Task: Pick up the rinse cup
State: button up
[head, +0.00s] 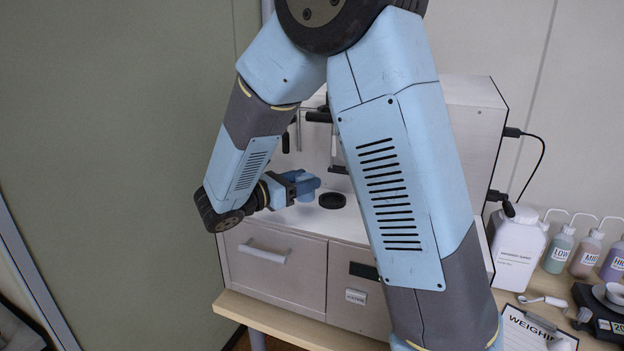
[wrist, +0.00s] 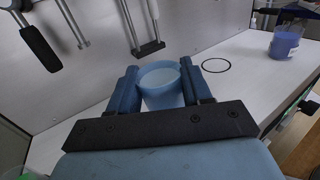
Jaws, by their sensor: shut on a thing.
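The rinse cup (wrist: 164,95) is a light blue, open-topped cup, upright between the two blue fingers of my gripper (wrist: 159,74) in the wrist view. The fingers touch it from both sides, so my gripper is shut on it. In the head view my gripper (head: 300,184) is at the left part of the analyser's white deck, left of a black round ring or pad (head: 332,200). A blue shape at the fingers there looks like the cup, largely covered by them. I cannot tell whether the cup's base touches the deck.
A thin black ring (wrist: 216,65) lies on the deck right of the cup. A second cup with bluish-purple content (wrist: 285,44) stands far right. Black-handled levers (wrist: 42,54) hang at the back left. A white jug (head: 517,250) and labelled bottles (head: 558,250) stand on the bench.

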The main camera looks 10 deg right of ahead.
jog(key=v, duration=0.8)
jog(key=shift+a, duration=0.25)
jog(key=shift+s, duration=0.15)
jog(key=shift+s+a, duration=0.1)
dwell(0.4)
